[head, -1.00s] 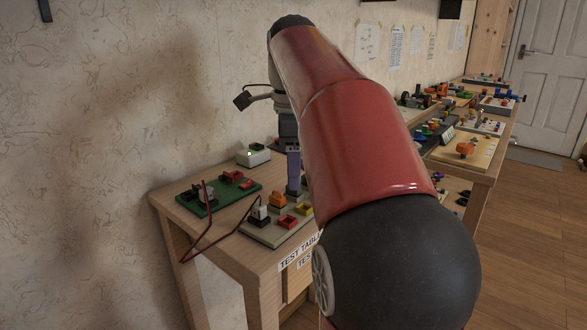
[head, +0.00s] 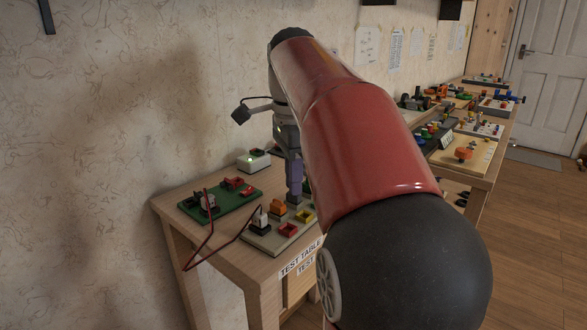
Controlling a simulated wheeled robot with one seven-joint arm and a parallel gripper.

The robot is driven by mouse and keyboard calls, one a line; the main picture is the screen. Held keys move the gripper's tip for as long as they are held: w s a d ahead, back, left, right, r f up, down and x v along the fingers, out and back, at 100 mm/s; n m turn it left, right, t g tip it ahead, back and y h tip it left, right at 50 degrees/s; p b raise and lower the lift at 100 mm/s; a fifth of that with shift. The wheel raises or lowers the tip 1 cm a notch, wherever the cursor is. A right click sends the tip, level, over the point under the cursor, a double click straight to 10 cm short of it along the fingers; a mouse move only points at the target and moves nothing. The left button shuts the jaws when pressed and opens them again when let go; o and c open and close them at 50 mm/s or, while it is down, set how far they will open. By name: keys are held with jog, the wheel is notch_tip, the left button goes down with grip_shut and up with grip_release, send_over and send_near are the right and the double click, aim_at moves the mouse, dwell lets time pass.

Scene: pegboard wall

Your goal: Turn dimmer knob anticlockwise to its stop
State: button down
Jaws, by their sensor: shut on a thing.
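My gripper (head: 294,197) points straight down at the back right of a light grey board (head: 258,240) on the wooden test table. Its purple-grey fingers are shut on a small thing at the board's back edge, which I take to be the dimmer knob. The fingers hide most of the knob, so I cannot read its angle or any mark on it. My red arm covers the area just right of the gripper.
The grey board also carries an orange part (head: 277,207), a red tray-like part (head: 287,229) and a yellow one. A green board (head: 222,203) with red cables lies left. A white box (head: 253,161) with a green light stands behind. Another crowded table is at right.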

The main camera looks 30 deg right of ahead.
jog(key=n+p, duration=0.1)
jog(key=n, duration=0.2)
jog(key=shift+r+p, duration=0.1)
jog(key=shift+p, duration=0.25)
jog(key=n+p, duration=0.1)
jog(key=n, duration=0.2)
jog(key=shift+n, duration=0.3)
jog(key=n, duration=1.3)
jog(key=shift+n, duration=0.3)
jog(key=n, duration=0.6)
